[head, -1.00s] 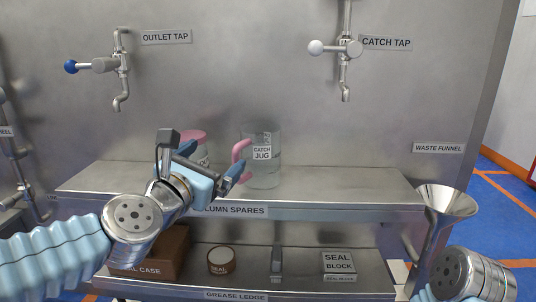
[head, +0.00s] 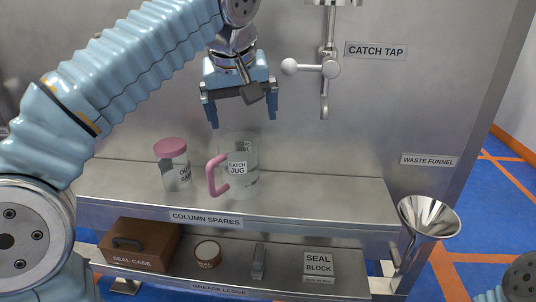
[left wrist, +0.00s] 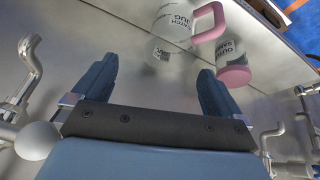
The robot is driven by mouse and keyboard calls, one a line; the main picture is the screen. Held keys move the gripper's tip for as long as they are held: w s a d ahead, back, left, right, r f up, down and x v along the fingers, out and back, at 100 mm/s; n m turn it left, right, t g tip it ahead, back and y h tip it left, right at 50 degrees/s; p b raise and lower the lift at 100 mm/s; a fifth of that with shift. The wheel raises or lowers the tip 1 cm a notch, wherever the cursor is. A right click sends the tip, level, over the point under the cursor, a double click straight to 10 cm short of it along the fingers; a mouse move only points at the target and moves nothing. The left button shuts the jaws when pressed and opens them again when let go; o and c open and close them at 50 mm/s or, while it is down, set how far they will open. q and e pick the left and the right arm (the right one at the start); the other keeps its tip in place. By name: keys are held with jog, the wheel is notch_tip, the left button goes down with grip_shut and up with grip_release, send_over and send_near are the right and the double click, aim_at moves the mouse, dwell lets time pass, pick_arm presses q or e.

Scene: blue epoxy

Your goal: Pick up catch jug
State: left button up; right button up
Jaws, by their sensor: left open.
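The catch jug (head: 243,182) is clear with a pink handle and a "CATCH JUG" label. It stands upright on the upper shelf, its handle to the left. It also shows in the left wrist view (left wrist: 172,24), beyond the fingers. My left gripper (head: 244,117) is open and empty, above the jug with its fingers pointing down, apart from it. Its open fingers frame the lower part of the left wrist view (left wrist: 158,82). My right gripper is not in view; only a bit of that arm shows at the lower right.
A pink-lidded clear jar (head: 174,172) stands left of the jug. The catch tap (head: 325,75) hangs close right of my left gripper. A waste funnel (head: 428,217) is at the right. The seal case (head: 140,244) and seal block (head: 319,264) sit on the lower ledge. The upper shelf's right side (head: 325,194) is clear.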

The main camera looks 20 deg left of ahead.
aim_at(239, 151)
pick_arm(q)
jog(key=shift+g+y, duration=0.3)
jog(key=shift+y, duration=0.2)
jog(key=shift+a+b+x, duration=0.15)
jog(key=shift+b+x, duration=0.2)
jog(key=shift+x, duration=1.8)
jog(key=shift+a+b+x, duration=0.2)
jog(key=shift+b+x, duration=0.15)
jog(key=shift+x, duration=1.8)
jog(key=shift+a+b+x, duration=0.15)
jog(key=shift+b+x, duration=0.2)
jog(key=shift+x, duration=1.8)
jog(key=shift+r, duration=0.1)
jog(key=c, duration=0.8)
jog(key=shift+o, duration=0.2)
jog(key=shift+r, duration=0.15)
